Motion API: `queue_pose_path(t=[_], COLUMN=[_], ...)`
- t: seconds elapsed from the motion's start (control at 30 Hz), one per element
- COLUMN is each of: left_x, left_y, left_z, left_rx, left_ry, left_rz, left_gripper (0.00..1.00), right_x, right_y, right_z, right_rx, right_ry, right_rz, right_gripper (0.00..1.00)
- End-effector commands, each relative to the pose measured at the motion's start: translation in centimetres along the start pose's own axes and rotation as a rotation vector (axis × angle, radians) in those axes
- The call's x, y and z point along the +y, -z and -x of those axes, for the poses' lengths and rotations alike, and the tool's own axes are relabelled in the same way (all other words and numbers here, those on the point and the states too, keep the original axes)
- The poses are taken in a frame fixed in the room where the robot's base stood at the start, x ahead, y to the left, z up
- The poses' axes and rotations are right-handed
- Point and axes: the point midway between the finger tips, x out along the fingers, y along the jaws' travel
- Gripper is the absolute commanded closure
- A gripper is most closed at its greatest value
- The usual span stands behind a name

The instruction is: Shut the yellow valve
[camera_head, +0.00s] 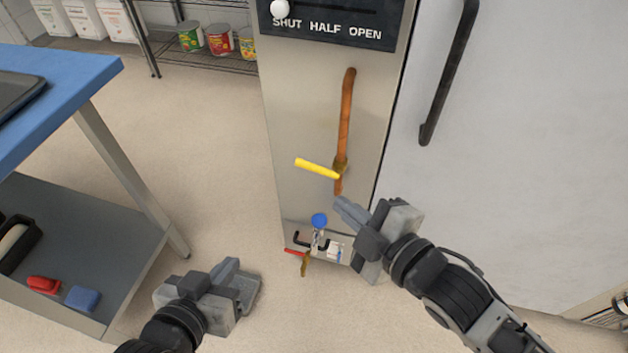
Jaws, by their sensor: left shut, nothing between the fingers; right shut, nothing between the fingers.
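The yellow valve (317,167) sits low on a copper pipe (346,115) that runs down the front of a metal panel. Its yellow lever sticks out to the left, crosswise to the pipe. My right gripper (346,209) is shut and empty, just below and right of the valve in the picture, with its fingers pointing up and left. I see no contact with the lever. My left gripper (236,275) is shut and empty, low in the picture, left of the panel and well away from the valve.
A black plate (330,22) reads SHUT, HALF, OPEN, with a white knob (280,8) above SHUT. Below the valve are a blue knob (320,219) and a red lever (295,251). A blue-topped table (60,85) stands left; a white door with a black handle (448,75) stands right.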

Motion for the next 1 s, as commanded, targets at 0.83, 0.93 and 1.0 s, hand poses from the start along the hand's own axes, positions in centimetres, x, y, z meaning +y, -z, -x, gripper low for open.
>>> queue_pose_path(t=[0.83, 0.93, 1.0], left_x=[0.1, 0.2, 0.2], left_y=[-1.5, -1.7, -1.6], left_z=[-0.6, -0.8, -1.0], left_rx=[0.005, -0.003, 0.000], left_ry=[-0.012, -0.017, -0.018], left_rz=[-0.004, -0.005, -0.007], left_gripper=[1.00, 1.00, 1.00], right_x=[-0.4, -0.3, -0.3], right_y=[-2.5, -2.9, -3.0], right_z=[-12.4, -12.8, -12.9], right_rx=[0.000, 0.000, 0.000], right_ry=[0.001, 0.000, 0.000], right_rz=[0.001, 0.001, 0.001], right_gripper=[1.00, 1.00, 1.00])
